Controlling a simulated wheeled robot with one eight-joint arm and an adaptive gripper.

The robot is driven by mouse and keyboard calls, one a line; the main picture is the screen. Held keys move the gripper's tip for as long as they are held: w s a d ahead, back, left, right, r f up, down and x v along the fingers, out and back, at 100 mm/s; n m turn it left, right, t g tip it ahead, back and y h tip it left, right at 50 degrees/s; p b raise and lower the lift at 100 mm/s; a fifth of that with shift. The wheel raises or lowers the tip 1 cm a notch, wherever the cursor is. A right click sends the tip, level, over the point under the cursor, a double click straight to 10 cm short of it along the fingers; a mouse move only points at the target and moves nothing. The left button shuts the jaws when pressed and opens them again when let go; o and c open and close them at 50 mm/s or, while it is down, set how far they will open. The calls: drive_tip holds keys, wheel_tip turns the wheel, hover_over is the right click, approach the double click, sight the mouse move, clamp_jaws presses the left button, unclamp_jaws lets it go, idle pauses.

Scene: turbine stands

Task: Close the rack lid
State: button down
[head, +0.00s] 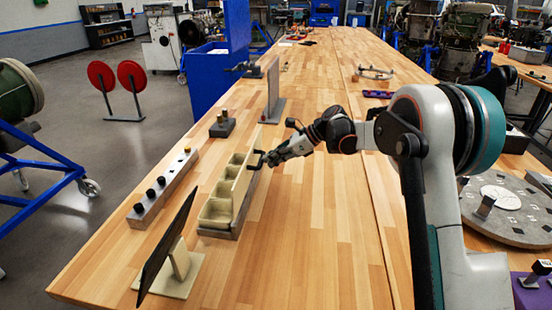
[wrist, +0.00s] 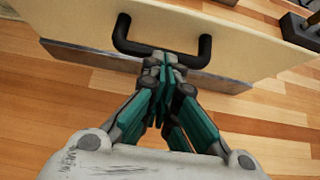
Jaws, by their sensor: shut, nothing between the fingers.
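A beige rack (head: 217,211) with several open compartments stands on the wooden bench in the head view. Its lid (head: 243,181) looks like a cream panel standing upright along the rack's right side, leaving the compartments uncovered. In the wrist view the lid (wrist: 230,28) fills the top, with a black U-shaped handle (wrist: 122,38) on its face. My gripper (head: 264,159) is at the lid's right side by the handle. In the wrist view my gripper (wrist: 163,62) is shut and empty, its fingertips overlapping the middle of the handle bar. I cannot tell whether they touch it.
A grey bar with black knobs (head: 163,187) lies left of the rack. A dark tilted panel on a stand (head: 178,262) is in front, and an upright grey plate (head: 273,92) stands behind. The bench right of the rack is clear.

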drive_tip(key=w+a+f+g+h+p, duration=0.1)
drive_tip(key=w+a+h+p, duration=0.2)
drive_tip(key=a+h+p, duration=0.6)
drive_tip(key=shift+w+a+f+g+p, duration=0.2)
drive_tip(key=shift+a+g+p, duration=0.2)
drive_tip(key=shift+a, duration=3.95)
